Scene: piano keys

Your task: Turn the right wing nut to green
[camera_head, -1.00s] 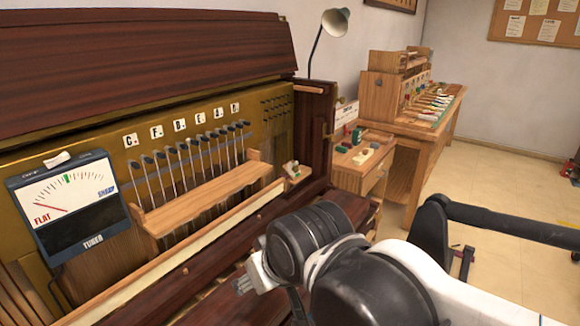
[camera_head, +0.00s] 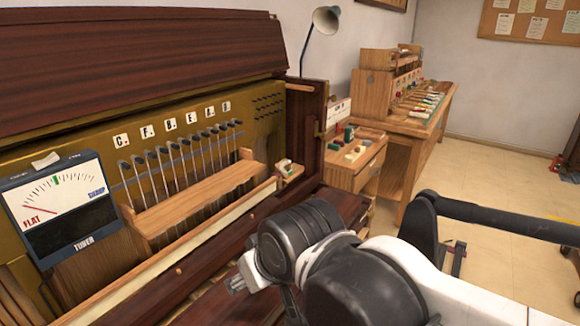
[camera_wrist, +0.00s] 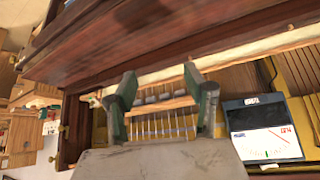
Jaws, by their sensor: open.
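A tuner (camera_head: 55,205) leans at the left of the open piano, its red needle near the FLAT end and a green mark at the top of its dial. It also shows rotated in the wrist view (camera_wrist: 262,125). A row of black-topped rods (camera_head: 180,150) stands behind a wooden rail (camera_head: 200,190), under letter labels. I cannot single out a wing nut among these small parts. My gripper (camera_wrist: 160,85) is open and empty in the wrist view, its two fingers in front of the rods and rail, apparently apart from them. In the head view my arm mostly hides the gripper.
A small block with light and green parts (camera_head: 288,169) sits at the rail's right end. The dark piano side post (camera_head: 309,130) stands beyond it. A side cabinet (camera_head: 355,165), a workbench (camera_head: 420,120) and a lamp (camera_head: 325,22) are farther back.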

